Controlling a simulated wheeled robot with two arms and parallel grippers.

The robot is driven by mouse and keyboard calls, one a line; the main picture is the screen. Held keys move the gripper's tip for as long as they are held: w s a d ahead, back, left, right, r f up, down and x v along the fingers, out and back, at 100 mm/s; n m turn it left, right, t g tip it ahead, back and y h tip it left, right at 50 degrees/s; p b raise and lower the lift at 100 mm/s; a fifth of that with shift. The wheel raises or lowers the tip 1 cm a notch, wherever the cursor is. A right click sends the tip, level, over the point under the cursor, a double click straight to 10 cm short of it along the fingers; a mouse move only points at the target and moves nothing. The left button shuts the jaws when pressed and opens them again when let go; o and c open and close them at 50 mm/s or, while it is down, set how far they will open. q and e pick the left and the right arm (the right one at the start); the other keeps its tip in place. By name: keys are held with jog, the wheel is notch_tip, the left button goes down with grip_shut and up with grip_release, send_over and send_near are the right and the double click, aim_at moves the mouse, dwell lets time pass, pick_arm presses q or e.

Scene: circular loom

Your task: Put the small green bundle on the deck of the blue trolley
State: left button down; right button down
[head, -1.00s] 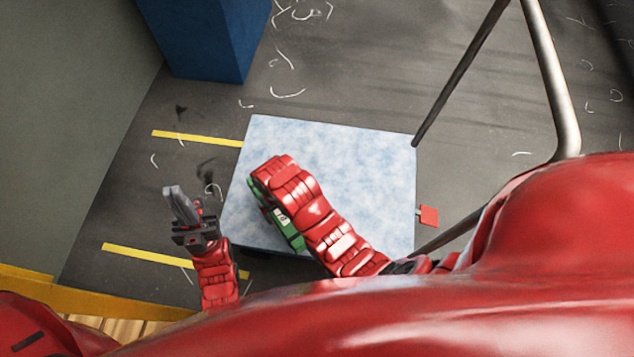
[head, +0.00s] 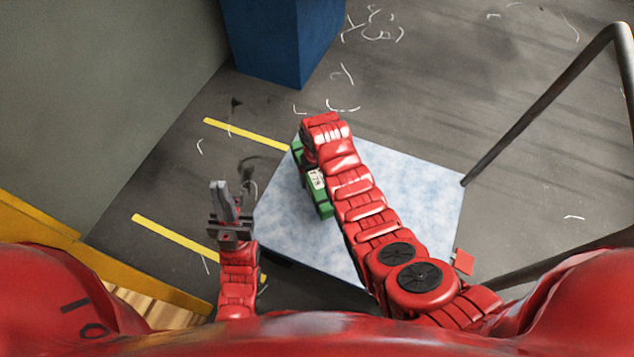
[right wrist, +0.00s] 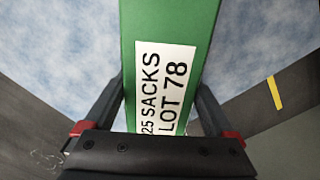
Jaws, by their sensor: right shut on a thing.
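The small green bundle (head: 325,205) has a white label and shows in the head view over the left part of the trolley's deck. My right gripper (right wrist: 160,95) is shut on the bundle, one finger on each side; in the right wrist view the bundle's label (right wrist: 165,85) reads "25 SACKS LOT 78". The trolley's mottled light-blue deck (head: 415,190) lies below the bundle. I cannot tell whether the bundle touches it. My right arm hides part of the bundle and deck. My left gripper (head: 226,203) is empty, its fingers close together, left of the deck.
The trolley's grey tube handle (head: 560,95) rises at the right. A small red tab (head: 463,262) is at the deck's right edge. A dark blue block (head: 280,40) stands at the back. A yellow edge (head: 110,260) is at the left. The right part of the deck is bare.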

jog(key=shift+w+f+b, duration=0.2)
jog(key=shift+f+b, duration=0.5)
jog(key=shift+f, duration=1.1)
jog(key=shift+r, duration=0.1)
grip_release()
